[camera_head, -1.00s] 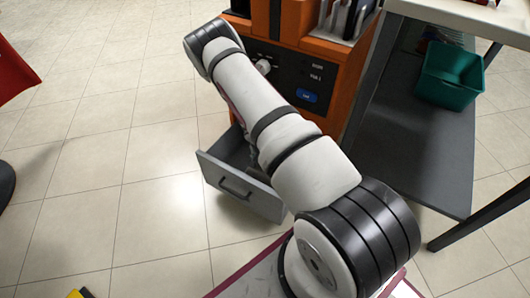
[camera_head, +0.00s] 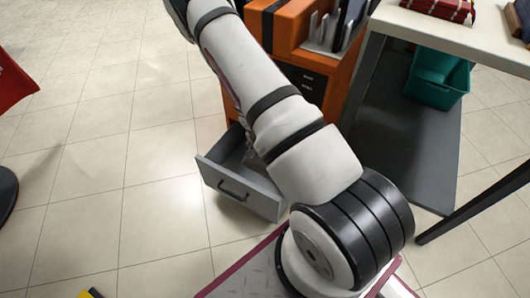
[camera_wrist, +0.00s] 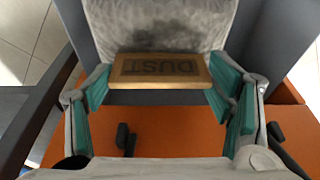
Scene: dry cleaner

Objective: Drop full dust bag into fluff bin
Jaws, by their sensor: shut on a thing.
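The dust bag (camera_wrist: 160,28) is pale grey with a dark smudge and a tan card collar (camera_wrist: 160,71) that reads DUST, upside down in the wrist view. My gripper (camera_wrist: 162,92) is shut on the bag at its collar, with a teal-padded finger at each side. Grey walls, seemingly of the open drawer, show on both sides of the bag. The head view shows this grey drawer (camera_head: 238,189) pulled out low from an orange machine (camera_head: 293,40). My arm hides the gripper and the bag there.
A table (camera_head: 455,32) with a dark lower shelf (camera_head: 405,150) stands right of the machine. A red object (camera_head: 12,80) is at the left edge. The tiled floor between is clear.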

